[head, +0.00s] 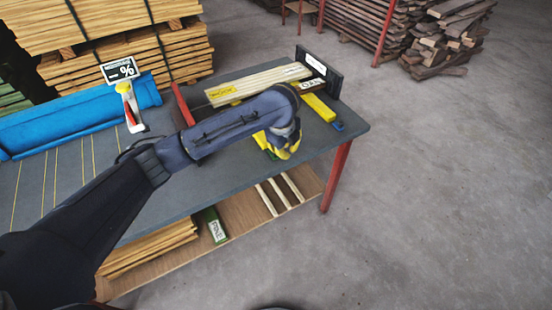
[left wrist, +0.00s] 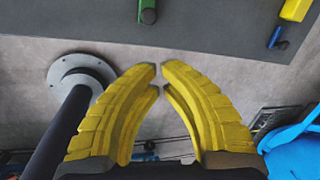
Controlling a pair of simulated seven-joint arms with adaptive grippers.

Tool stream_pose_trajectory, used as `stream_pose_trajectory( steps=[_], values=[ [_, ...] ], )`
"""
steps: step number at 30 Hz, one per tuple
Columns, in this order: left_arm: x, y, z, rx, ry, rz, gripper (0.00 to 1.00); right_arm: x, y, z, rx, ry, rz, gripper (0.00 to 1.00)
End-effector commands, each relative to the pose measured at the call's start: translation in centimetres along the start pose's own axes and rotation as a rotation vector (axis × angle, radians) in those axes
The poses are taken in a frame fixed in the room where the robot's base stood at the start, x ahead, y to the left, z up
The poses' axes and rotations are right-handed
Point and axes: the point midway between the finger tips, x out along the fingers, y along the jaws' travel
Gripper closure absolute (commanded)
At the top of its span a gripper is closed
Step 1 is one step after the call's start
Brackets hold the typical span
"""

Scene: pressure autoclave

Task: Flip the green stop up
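The green stop (head: 272,153) is at the front edge of the grey table, largely hidden behind my left gripper in the head view. In the left wrist view a green piece (left wrist: 149,6) with a dark round end shows at the top edge, beyond the fingertips. Whether the stop is up or down I cannot tell. My left gripper (head: 285,150) has yellow fingers, also seen in the left wrist view (left wrist: 159,66). My right gripper is not in view.
Light planks (head: 258,82) lie on the table (head: 225,180) behind my arm, by a black end plate (head: 322,72). A yellow bar (head: 318,107) and a blue piece (head: 337,126) are right of the gripper. A blue roll (head: 70,122) lies at left.

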Motion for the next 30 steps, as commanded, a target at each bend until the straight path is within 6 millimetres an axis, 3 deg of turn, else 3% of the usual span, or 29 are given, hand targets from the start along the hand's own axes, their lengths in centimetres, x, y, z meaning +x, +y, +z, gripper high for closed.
stream_pose_trajectory(
  steps=[6, 19, 23, 30],
  values=[
    [-1.4, 0.4, 1.4, 0.048, -0.014, 0.011, 1.00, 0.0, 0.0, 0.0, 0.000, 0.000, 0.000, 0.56],
    [-1.5, 0.5, 1.5, 0.053, -0.014, 0.012, 1.00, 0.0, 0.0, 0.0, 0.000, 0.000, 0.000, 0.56],
    [-0.8, 0.5, 1.5, 0.050, -0.011, 0.013, 1.00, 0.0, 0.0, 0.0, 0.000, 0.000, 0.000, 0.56],
    [2.5, 0.6, 1.4, 0.049, -0.010, 0.015, 1.00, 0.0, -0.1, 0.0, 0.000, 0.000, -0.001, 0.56]
  ],
)
